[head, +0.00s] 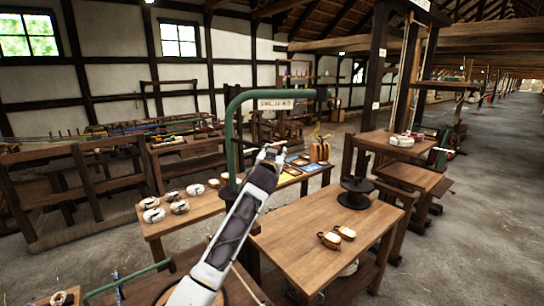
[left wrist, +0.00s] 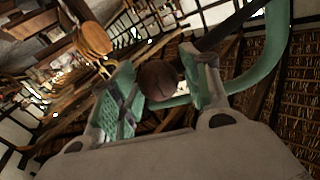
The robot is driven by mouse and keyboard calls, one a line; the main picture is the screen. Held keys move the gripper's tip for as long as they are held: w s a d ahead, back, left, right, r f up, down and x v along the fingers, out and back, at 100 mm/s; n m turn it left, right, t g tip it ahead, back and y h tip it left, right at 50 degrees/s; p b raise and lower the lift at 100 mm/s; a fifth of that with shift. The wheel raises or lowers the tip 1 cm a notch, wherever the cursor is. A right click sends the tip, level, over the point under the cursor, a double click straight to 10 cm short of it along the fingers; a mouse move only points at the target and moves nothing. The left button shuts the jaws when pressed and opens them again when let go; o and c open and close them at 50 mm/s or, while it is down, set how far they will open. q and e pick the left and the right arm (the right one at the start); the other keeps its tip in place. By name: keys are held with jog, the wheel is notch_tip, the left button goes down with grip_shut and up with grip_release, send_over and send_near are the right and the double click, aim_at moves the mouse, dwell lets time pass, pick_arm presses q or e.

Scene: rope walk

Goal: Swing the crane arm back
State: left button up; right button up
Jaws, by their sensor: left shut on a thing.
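The green crane arm (head: 232,130) rises as a bent tube and turns to the right at the top. A small white label (head: 275,104) hangs under its top bar, and the bar's right end is dark. My left gripper (head: 268,154) is in front of the tables, just right of the upright tube. In the left wrist view the green tube (left wrist: 267,60) curves round the right side. There my left gripper (left wrist: 158,66) is shut on a round brown knob (left wrist: 158,82), held between its green pads. The knob is hidden in the head view. My right gripper is not in view.
A wooden table (head: 320,255) at front right holds two small wooden blocks and a dark spool stand (head: 356,192). Another table (head: 155,228) at left holds several pale rope coils. Racks stand behind; the aisle floor (head: 490,200) at right is clear.

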pick_arm(q)
jog(key=shift+w+a+r, duration=0.1)
jog(key=shift+w+r, duration=0.05)
jog(key=shift+r, duration=0.25)
jog(key=o, duration=1)
jog(key=shift+r, duration=0.1)
jog(key=shift+o, duration=1.1)
jog(key=shift+a, duration=0.1)
jog(key=shift+o, duration=0.3)
jog(key=shift+w+a+f, duration=0.1)
jog(key=shift+a+f, duration=0.05)
jog(key=shift+f, duration=0.25)
jog(key=s, duration=1.2)
jog(key=shift+a, duration=0.45)
